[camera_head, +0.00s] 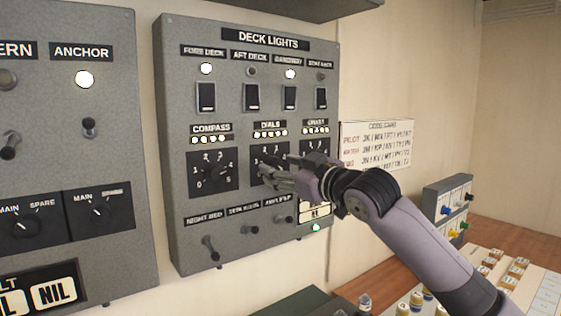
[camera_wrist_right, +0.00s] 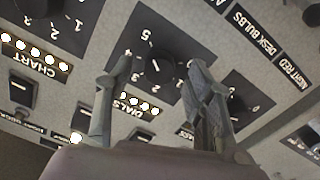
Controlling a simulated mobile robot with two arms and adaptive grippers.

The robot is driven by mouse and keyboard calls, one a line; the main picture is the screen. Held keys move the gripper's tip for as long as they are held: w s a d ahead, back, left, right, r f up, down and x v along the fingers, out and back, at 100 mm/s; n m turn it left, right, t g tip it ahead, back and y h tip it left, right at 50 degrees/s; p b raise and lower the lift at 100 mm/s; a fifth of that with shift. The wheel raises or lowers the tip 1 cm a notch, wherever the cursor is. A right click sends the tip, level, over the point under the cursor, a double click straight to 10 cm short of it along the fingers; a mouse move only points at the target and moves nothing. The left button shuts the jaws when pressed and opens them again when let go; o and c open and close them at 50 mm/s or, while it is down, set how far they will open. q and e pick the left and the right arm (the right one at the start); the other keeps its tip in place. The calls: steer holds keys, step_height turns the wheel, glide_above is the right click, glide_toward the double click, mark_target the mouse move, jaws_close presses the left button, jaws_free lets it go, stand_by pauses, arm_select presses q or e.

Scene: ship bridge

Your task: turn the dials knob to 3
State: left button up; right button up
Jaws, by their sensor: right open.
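The dials knob (camera_wrist_right: 158,67) is a black rotary knob on a dark numbered plate (camera_wrist_right: 147,22), above the DIALS label (camera_wrist_right: 139,104) in the upside-down right wrist view. In the head view its plate (camera_head: 265,154) sits in the middle of the grey deck lights panel, and my gripper hides most of the knob. My right gripper (camera_head: 272,174) is at this plate, and in the wrist view its open fingers (camera_wrist_right: 162,65) stand on either side of the knob. I cannot tell whether they touch it. The knob's exact setting is unclear. My left gripper is out of view.
The compass knob (camera_head: 211,173) is left of the dials plate; the chart plate (camera_head: 316,148) is right, close to my wrist. Toggle switches (camera_head: 210,248) stick out below. Black rocker switches (camera_head: 252,97) sit above. A code card (camera_head: 377,145) hangs at right.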

steer(key=shift+w+a, duration=0.35)
steer(key=shift+w, duration=0.1)
steer(key=shift+c, duration=0.6)
steer(key=c, duration=1)
steer(key=shift+c, duration=0.2)
